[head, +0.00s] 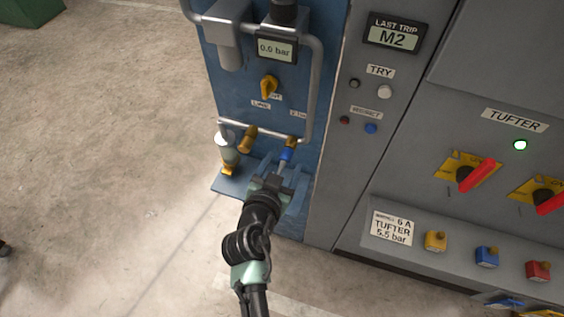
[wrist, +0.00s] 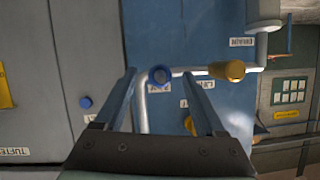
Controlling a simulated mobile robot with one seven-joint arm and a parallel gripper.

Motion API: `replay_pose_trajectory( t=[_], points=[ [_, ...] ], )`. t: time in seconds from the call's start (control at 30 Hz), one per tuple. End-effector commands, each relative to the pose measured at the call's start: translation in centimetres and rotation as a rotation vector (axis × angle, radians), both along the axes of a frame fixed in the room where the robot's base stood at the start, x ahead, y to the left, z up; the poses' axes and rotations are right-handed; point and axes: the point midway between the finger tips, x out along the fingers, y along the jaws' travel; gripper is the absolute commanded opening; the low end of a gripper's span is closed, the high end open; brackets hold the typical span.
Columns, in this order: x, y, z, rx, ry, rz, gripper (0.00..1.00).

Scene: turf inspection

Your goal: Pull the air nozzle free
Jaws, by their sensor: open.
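The air nozzle (head: 286,155) looks like a short blue piece at a brass fitting (head: 291,141), low on the blue panel. In the wrist view the blue nozzle (wrist: 160,75) shows nearly end-on, as a round blue ring. My gripper (head: 284,168) is open just in front of it. In the wrist view one finger of my gripper (wrist: 159,82) lies on each side of the nozzle, with visible gaps. Whether the fingertips reach alongside it in depth is hard to tell. The gauge (head: 277,49) reads 0.0 bar; below it is a yellow valve handle (head: 269,87).
A second brass fitting (head: 249,138) and a clear bowl with a brass base (head: 228,155) are just left of the nozzle. A grey pipe (head: 314,90) runs down the panel. The grey cabinet (head: 355,170) with switches stands right. Open floor (head: 100,160) lies left.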

Motion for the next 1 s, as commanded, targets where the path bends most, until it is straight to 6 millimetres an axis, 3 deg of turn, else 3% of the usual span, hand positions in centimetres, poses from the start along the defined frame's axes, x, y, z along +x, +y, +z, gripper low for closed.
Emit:
replay_pose_trajectory(
  t=[0.33, 0.73, 0.87, 0.9, 1.0],
  points=[
    [0.29, -0.08, -0.1, 0.001, 0.0, 0.0, 0.72],
    [0.26, -0.06, -0.11, 0.0, 0.0, 0.0, 0.0],
    [0.25, -0.05, -0.1, 0.0, 0.0, 0.0, 0.0],
    [0.25, -0.05, -0.1, 0.0, 0.0, 0.0, 0.29],
    [0.25, -0.05, -0.11, 0.0, 0.0, 0.0, 0.11]
  ],
)
